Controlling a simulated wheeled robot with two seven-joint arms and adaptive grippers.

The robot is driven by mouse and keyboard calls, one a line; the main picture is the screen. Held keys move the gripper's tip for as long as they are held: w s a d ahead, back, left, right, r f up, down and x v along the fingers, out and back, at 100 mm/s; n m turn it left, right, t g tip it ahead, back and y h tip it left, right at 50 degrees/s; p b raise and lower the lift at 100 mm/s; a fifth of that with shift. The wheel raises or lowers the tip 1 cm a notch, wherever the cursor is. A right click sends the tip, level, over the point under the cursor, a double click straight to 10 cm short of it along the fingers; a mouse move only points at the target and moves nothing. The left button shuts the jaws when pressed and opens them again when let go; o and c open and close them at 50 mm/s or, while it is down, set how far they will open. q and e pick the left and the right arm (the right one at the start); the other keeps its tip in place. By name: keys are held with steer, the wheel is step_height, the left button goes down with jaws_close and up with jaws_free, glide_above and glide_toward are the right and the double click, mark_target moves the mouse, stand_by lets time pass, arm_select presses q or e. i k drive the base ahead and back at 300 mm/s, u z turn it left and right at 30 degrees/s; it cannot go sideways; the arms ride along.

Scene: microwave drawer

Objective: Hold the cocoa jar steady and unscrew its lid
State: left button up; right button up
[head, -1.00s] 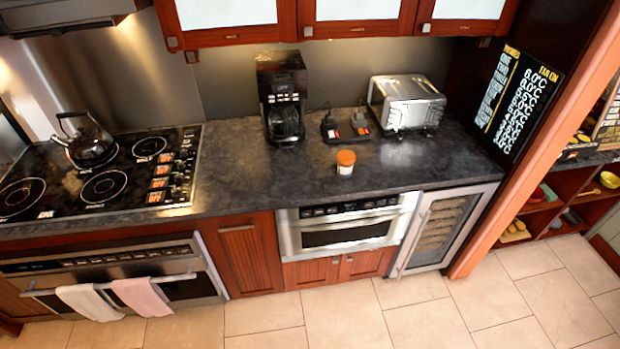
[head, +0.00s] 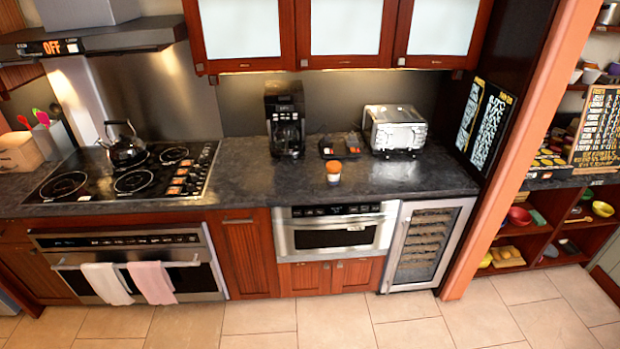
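The cocoa jar (head: 333,177) is small and white and stands upright on the dark countertop (head: 256,184), a little back from its front edge. Its orange lid (head: 333,167) sits on top of it. Neither of my grippers shows in the head view, and nothing touches the jar.
A coffee maker (head: 285,118) and a small dark tray-like item (head: 340,146) stand behind the jar, with a toaster oven (head: 394,128) to the right. A cooktop with a kettle (head: 123,146) is at the left. The microwave drawer (head: 336,232) below is shut. The counter around the jar is clear.

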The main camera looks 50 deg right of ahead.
mark_target(332, 177)
steer(key=i, duration=2)
steer(key=z, duration=0.7)
